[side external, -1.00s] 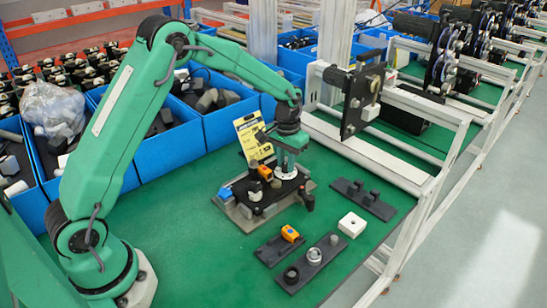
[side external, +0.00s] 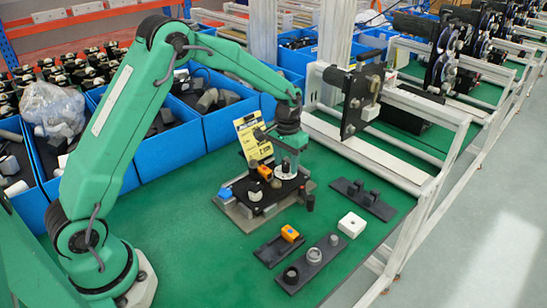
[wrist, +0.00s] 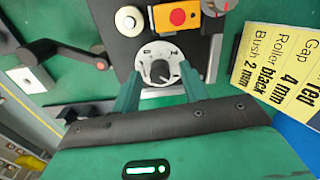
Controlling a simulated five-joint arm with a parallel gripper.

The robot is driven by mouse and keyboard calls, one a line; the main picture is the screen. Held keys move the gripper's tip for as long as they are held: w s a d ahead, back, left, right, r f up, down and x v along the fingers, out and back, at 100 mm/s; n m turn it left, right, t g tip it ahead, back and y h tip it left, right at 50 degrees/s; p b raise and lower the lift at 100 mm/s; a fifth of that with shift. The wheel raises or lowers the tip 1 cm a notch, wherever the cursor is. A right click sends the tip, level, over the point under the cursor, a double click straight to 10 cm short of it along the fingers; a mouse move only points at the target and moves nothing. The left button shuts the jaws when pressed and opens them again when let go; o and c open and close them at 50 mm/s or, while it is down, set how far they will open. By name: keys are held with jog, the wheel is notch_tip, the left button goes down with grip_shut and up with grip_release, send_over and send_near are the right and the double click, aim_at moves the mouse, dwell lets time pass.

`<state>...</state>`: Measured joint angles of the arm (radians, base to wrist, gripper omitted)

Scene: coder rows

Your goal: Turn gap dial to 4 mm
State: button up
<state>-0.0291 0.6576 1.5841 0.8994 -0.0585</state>
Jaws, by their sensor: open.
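The gap dial (wrist: 160,72) is a white round plate with marks and a dark knob, on the black fixture plate; its setting is too small to read. My gripper (wrist: 158,84) is open in the wrist view, with its two green fingers on either side of the dial's near part. I cannot tell whether they touch the knob. In the side view my gripper (side external: 288,158) is low over the right back part of the fixture (side external: 240,213). A yellow card (wrist: 283,70) reads "Gap 4 mm", "Roller black" and "Bush 2 mm".
An orange block (wrist: 177,17) and a white round button (wrist: 129,26) sit beyond the dial. A dark crank with a red-marked end (wrist: 75,85) lies at left. Loose part trays (side external: 313,262) and a white block (side external: 351,224) stand before the fixture.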

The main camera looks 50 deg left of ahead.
aim_at(285, 165)
jog(key=shift+r, duration=0.1)
notch_tip(285, 165, up, 8)
jog(key=shift+f, duration=0.25)
dwell(0.4)
jog(key=shift+r, duration=0.1)
jog(key=s+r+t, duration=0.3)
jog(key=s+r, duration=0.9)
jog(key=s, duration=0.1)
jog(key=s+d+m+t, duration=0.1)
jog(key=s+t, duration=0.1)
jog(key=s, duration=1.4)
jog(key=shift+d+t, duration=0.25)
jog(key=shift+t, duration=0.05)
jog(key=shift+f, duration=0.1)
